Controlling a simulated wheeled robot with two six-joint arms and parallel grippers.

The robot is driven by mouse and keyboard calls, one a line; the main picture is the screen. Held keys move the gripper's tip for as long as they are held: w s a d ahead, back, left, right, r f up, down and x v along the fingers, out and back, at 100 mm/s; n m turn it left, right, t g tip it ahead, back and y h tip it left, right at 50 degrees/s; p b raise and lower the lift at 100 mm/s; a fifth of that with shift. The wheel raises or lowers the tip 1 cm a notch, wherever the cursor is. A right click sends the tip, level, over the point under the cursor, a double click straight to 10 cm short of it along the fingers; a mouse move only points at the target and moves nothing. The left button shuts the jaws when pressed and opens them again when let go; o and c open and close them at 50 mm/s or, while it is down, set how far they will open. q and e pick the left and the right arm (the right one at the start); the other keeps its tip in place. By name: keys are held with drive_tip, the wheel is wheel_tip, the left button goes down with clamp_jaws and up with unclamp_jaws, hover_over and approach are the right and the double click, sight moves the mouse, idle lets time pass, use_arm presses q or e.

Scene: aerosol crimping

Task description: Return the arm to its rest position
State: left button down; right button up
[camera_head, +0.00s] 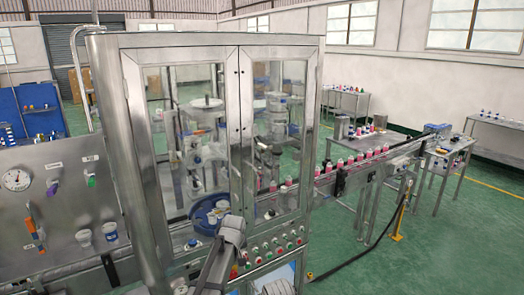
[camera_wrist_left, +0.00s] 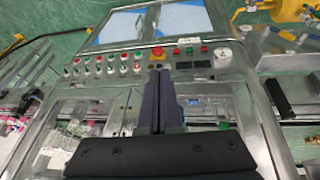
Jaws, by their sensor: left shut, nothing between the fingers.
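A grey arm link of mine (camera_head: 230,232) rises from the bottom middle of the head view, in front of the steel crimping machine (camera_head: 190,45). My left gripper (camera_wrist_left: 159,73) shows in the left wrist view as two dark fingers side by side, shut with nothing between them. Its fingertips overlap the lower edge of the machine's control panel (camera_wrist_left: 130,62) in that view. I cannot tell the distance between them. The left fingers cannot be made out in the head view. My right gripper is in neither view.
The machine has framed glass doors (camera_head: 190,130) and a row of buttons below. A conveyor (camera_head: 400,150) carrying pink bottles runs off to the right. A steel panel with a gauge (camera_head: 17,180) stands at left. Green floor (camera_head: 450,210) is open at right, crossed by a black cable.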

use_arm(q)
drive_tip(key=s+a+f+m+g, duration=0.1)
drive_tip(key=s+a+m+g, duration=0.2)
drive_tip(key=s, duration=1)
drive_tip(key=s+a+f+m+g, duration=0.15)
drive_tip(key=s+a, duration=0.25)
drive_tip(key=s, duration=0.9)
drive_tip(key=s+d+f+m+b, duration=0.2)
drive_tip(key=s+d+f+b, duration=0.1)
drive_tip(key=d+f+b, duration=0.2)
drive_tip(key=s+d+f+m+b, duration=0.3)
drive_tip(key=d+f+b, duration=0.2)
drive_tip(key=f+b, duration=0.3)
drive_tip(key=shift+s+d+f+b, duration=0.3)
drive_tip(key=shift+s+f+b, duration=0.1)
drive_tip(key=shift+b, duration=0.45)
drive_tip(key=shift+g+y, duration=0.25)
drive_tip(key=shift+y, duration=0.05)
